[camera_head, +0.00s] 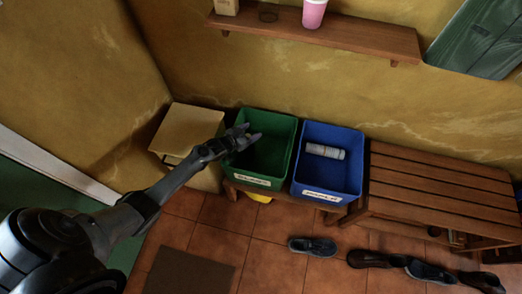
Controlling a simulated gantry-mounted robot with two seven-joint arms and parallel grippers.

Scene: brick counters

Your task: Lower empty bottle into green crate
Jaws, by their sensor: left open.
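The green crate (263,181) stands on a low wooden bench, with a white label on its front. My left gripper (251,137) is open at the crate's left rim, with its fingertips over the opening. I cannot make out a bottle between the fingers, and the arm hides part of the crate's left side. The visible inside of the green crate looks dark and empty. A pale cylinder (325,151), a can or bottle, lies on its side in the blue crate (324,194) to the right. My right gripper is not in view.
A tan box (188,127) stands left of the green crate. A slatted wooden bench (440,182) is on the right, with shoes (313,246) on the floor before it.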

